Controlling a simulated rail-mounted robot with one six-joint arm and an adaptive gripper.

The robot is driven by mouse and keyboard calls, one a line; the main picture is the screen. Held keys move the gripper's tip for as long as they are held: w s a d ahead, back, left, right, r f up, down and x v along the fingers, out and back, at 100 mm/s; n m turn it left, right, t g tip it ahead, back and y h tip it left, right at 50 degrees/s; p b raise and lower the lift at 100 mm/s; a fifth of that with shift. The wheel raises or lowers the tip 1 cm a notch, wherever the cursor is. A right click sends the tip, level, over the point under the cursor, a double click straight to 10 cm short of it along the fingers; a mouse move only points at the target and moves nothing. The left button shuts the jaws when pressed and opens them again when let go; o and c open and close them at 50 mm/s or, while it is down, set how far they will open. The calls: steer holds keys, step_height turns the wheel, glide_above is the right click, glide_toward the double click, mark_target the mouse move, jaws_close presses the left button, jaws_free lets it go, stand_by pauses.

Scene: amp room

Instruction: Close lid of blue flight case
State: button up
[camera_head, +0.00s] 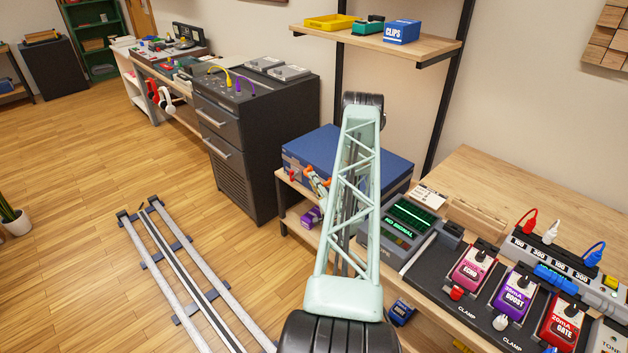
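The blue flight case (322,146) rests on the wooden bench beyond my arm. Its broad blue top looks flat and lowered, with no raised lid visible. My arm crosses in front of the case and hides its middle, so I cannot tell whether the lid is fully seated or latched. Small orange and pale parts show against the case's front, just left of my arm. They may belong to my gripper, but I cannot make out its fingers or whether they touch the case.
A dark cabinet (236,174) stands left of the case. A shelf (434,49) with small bins is above and behind. A grey display unit (397,232) and several coloured pedals on a black board (433,281) lie at the right. Floor rails (168,282) run at lower left.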

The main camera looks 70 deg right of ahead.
stand_by(0.6)
steer(key=shift+a+f, duration=0.1)
steer(key=v, duration=0.7)
steer(key=shift+s, duration=0.2)
steer(key=shift+w+a, duration=0.1)
stand_by(0.6)
